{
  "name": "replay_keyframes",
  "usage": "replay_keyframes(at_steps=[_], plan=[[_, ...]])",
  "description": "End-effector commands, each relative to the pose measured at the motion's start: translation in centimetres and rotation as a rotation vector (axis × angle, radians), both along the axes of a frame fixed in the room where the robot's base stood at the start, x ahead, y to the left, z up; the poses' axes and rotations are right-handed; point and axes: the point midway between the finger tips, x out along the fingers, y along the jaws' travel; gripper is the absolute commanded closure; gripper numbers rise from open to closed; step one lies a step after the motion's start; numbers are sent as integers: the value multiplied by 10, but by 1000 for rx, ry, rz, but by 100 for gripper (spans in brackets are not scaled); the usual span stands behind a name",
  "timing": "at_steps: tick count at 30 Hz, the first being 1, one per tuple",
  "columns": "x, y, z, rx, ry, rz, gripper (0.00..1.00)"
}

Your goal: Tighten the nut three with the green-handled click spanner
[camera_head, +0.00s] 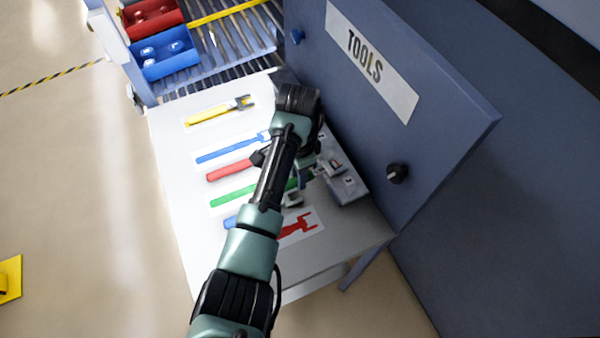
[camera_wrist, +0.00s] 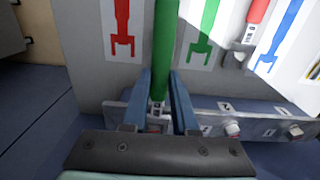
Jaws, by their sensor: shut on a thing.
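In the wrist view the green-handled click spanner (camera_wrist: 165,40) runs up from between the fingers of my gripper (camera_wrist: 166,82). The gripper is shut on it. The spanner's lower end lies low between the fingers, and I cannot tell whether it touches a nut. A metal bar (camera_wrist: 265,130) shows to the right, with a nut (camera_wrist: 232,128) and another nut (camera_wrist: 296,132) beside small labels. The labels are too small to read, so I cannot tell which nut is nut three. In the head view my arm largely hides the gripper and spanner.
The blue TOOLS panel (camera_head: 440,110) stands close on the right. Red (camera_head: 150,18) and blue (camera_head: 165,55) bins stand beyond the table.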

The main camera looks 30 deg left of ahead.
Motion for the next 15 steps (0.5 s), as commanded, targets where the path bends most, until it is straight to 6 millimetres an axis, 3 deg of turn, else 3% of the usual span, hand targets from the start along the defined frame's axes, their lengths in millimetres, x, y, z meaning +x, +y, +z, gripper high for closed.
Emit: replay_keyframes(at_steps=[15], plan=[[4,4,0,2,-3,-47,100]])
